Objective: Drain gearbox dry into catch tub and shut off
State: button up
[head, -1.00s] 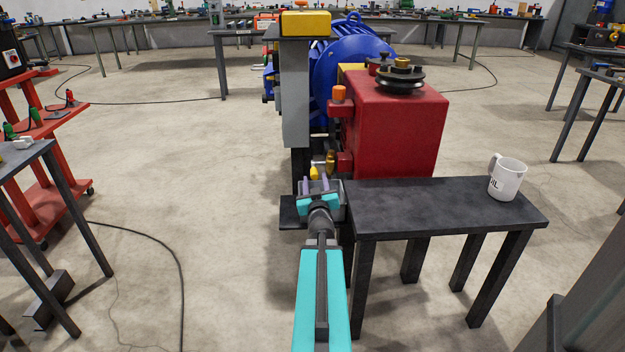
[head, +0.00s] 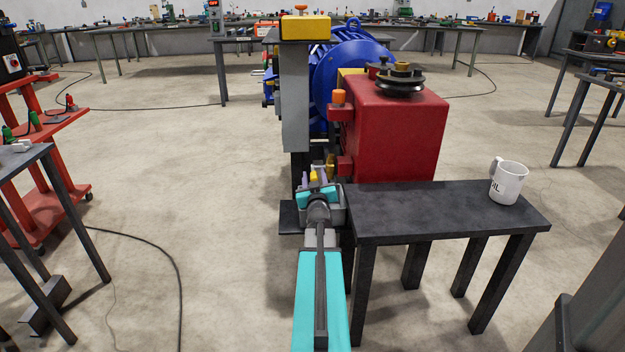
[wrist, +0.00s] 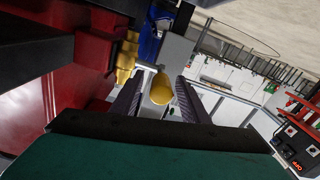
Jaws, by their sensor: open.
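The red gearbox (head: 395,135) stands behind the dark bench. A brass drain fitting (wrist: 127,58) is at its lower left. A yellow handle end (wrist: 161,88) shows between my gripper's fingers in the wrist view. My gripper (head: 315,181) is open, with one finger on each side of the yellow handle; I cannot tell whether they touch it. A grey, tub-like rim (head: 338,214) shows beside and below my gripper, largely hidden by my arm. I see no oil flow, and the tub's contents are hidden.
The dark bench (head: 440,212) is close on the right of my arm, with a white mug (head: 508,182) on it. A grey post (head: 295,100) and blue motor (head: 345,65) stand behind.

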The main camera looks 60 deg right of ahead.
jog(key=shift+c, duration=0.3)
grip_shut()
jog(key=shift+a, duration=0.3)
jog(key=shift+d+r, duration=0.1)
jog(key=shift+d, duration=0.25)
